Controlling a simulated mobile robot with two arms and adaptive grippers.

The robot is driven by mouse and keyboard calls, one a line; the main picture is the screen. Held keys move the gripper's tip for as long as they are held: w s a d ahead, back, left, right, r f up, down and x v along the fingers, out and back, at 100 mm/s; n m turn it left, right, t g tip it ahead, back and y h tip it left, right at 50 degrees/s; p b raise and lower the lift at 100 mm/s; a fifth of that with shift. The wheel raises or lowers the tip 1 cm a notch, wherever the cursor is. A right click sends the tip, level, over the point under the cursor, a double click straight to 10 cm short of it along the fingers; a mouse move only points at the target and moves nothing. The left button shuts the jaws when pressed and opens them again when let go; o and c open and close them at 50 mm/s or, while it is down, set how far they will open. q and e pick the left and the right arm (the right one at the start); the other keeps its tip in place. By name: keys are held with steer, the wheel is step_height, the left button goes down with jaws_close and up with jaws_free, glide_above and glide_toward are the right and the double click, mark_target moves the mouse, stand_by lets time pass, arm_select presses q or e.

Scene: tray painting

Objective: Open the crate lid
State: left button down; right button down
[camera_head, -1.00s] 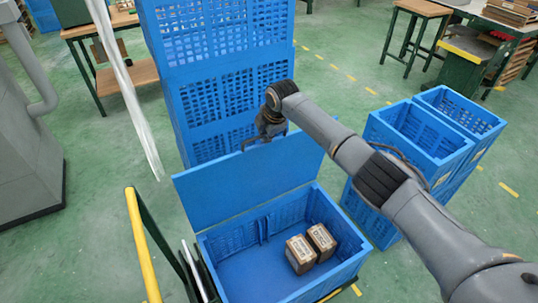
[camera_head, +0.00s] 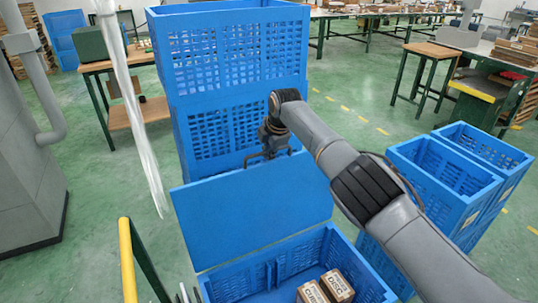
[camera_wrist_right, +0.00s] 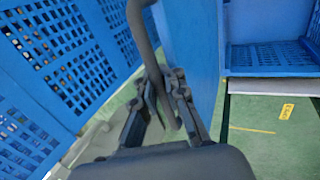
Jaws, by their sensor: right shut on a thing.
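The blue crate (camera_head: 252,280) stands at the bottom of the head view, its lower part cut off by the picture's edge. Its flat blue lid (camera_head: 250,212) stands raised at the crate's far side, tilted back, so the inside shows. My right gripper (camera_head: 266,156) is at the lid's top edge. In the right wrist view my right gripper (camera_wrist_right: 167,108) is shut on a dark curved handle (camera_wrist_right: 146,40) beside the lid (camera_wrist_right: 194,60). The open crate (camera_wrist_right: 268,52) shows to the right there. My left gripper is out of view.
Two brown boxes (camera_head: 338,287) lie in the crate. Tall stacked blue crates (camera_head: 238,100) stand close behind the lid. More blue crates (camera_head: 440,180) stand to the right, beyond my right arm. A yellow bar (camera_head: 128,262) rises at lower left.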

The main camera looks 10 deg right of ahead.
steer(key=shift+w+a+r, duration=0.1)
steer(key=shift+a+r, duration=0.2)
steer(key=c, duration=1.9)
jaws_free()
steer(key=o, duration=0.5)
steer(key=shift+a+r, duration=0.1)
steer(key=shift+f, duration=0.2)
steer(key=shift+v, duration=0.9)
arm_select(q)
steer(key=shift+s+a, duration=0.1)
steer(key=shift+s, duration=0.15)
arm_select(e)
steer(key=v, duration=1)
steer(key=shift+s+r, duration=0.2)
steer(key=shift+s, duration=0.1)
